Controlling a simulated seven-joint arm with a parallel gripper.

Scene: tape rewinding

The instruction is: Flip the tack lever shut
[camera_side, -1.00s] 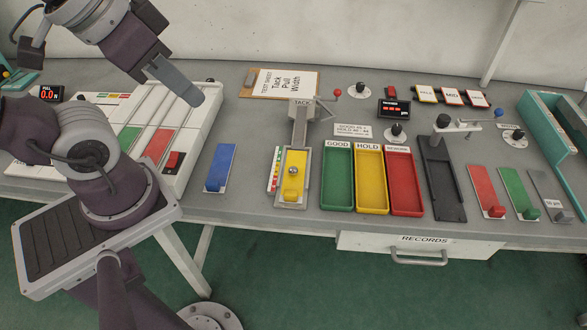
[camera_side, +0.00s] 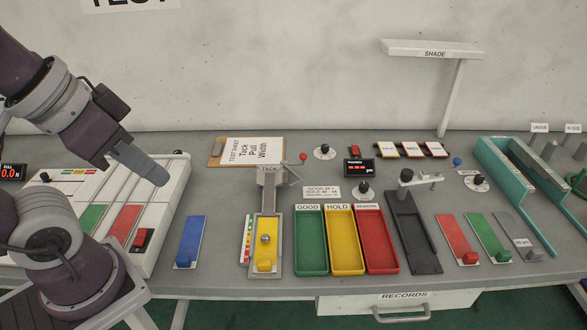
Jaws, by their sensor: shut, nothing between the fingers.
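The tack tester (camera_side: 269,195) stands on the bench left of centre, with a TACK label on its head and a yellow pad with a steel ball (camera_side: 265,239) at its front. Its lever (camera_side: 294,174) is a thin arm with a red knob (camera_side: 303,157), sticking up and to the right of the head. My gripper (camera_side: 158,177) is shut and empty. It hangs above the white panel at the left, well to the left of the tester and touching nothing that I can see.
Green, yellow and red trays (camera_side: 345,268) sit right of the tester. A blue strip (camera_side: 189,240) lies left of it. A clipboard (camera_side: 217,153) lies behind. A black fixture with a crank (camera_side: 414,235) stands further right.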

